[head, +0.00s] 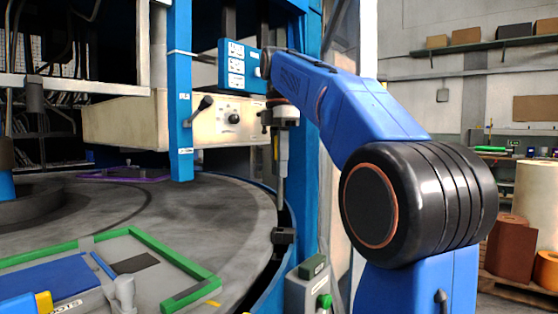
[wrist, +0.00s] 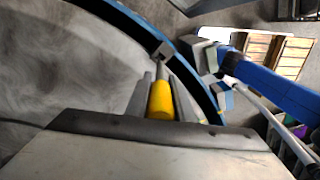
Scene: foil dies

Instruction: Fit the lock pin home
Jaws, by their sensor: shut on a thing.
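The lock pin has a yellow grip (wrist: 160,101) and a grey shank (head: 282,192). My gripper (head: 282,150) is shut on the yellow grip, with a finger on each side of it in the wrist view (wrist: 161,98). The pin hangs upright, shank down, at the right edge of the round table. A small dark block (head: 284,236) stands below the shank at the table's rim; it also shows in the wrist view (wrist: 163,51). The shank lines up closely with the block in both views. I cannot tell whether its tip touches the block, and any hole is hidden.
The grey round table (head: 225,205) fills the left, carrying a green-edged frame (head: 185,254). A blue post (head: 180,100) and a cream control box (head: 125,122) stand behind. A grey box with a green button (head: 310,288) stands right of the rim.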

